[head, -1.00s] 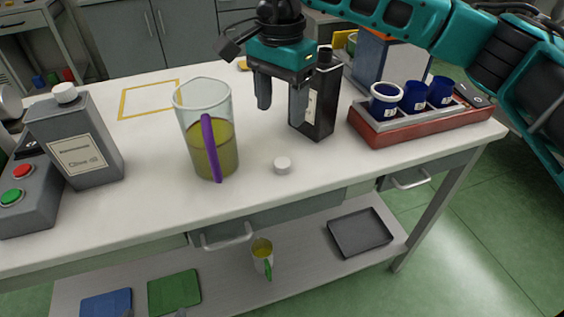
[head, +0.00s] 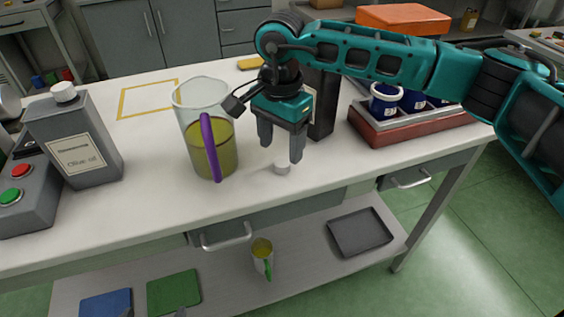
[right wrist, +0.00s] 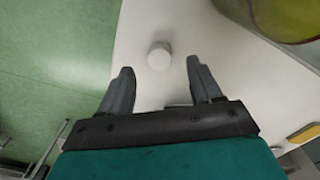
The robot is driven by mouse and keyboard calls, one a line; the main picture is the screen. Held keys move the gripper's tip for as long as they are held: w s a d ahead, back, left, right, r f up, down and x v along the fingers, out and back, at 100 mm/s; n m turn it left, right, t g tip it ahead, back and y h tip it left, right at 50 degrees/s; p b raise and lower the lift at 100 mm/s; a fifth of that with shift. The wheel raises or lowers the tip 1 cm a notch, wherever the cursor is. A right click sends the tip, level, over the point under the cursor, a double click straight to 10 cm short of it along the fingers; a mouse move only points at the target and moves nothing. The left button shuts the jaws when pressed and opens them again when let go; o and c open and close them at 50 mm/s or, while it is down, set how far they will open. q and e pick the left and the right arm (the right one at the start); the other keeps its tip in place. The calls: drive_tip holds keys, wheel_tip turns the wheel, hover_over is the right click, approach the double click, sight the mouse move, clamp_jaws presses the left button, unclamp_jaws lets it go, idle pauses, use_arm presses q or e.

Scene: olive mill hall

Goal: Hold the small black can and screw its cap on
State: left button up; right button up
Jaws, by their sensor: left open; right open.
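The small black can (head: 323,108) stands upright on the table, with its top and left side hidden behind my right arm and gripper. A small white cap (head: 282,169) lies on the table in front of it, near the front edge. My right gripper (head: 281,152) points down just above the cap, open and empty. In the right wrist view the cap (right wrist: 159,56) lies just beyond the gap between the open fingertips (right wrist: 160,68), apart from both. My left gripper is in neither view.
A glass jug of yellow-green oil (head: 208,145) with a purple handle stands close left of the gripper. A grey olive oil can (head: 78,125) and a button box (head: 25,190) are at left. A red tray (head: 405,131) with blue jars is at right.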

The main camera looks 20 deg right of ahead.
sight(281, 162)
wheel_tip(281, 162, down, 4)
drive_tip(key=shift+s+r, duration=0.1)
drive_tip(key=c, duration=1.1)
wheel_tip(281, 162, up, 20)
drive_tip(key=shift+p, duration=0.5)
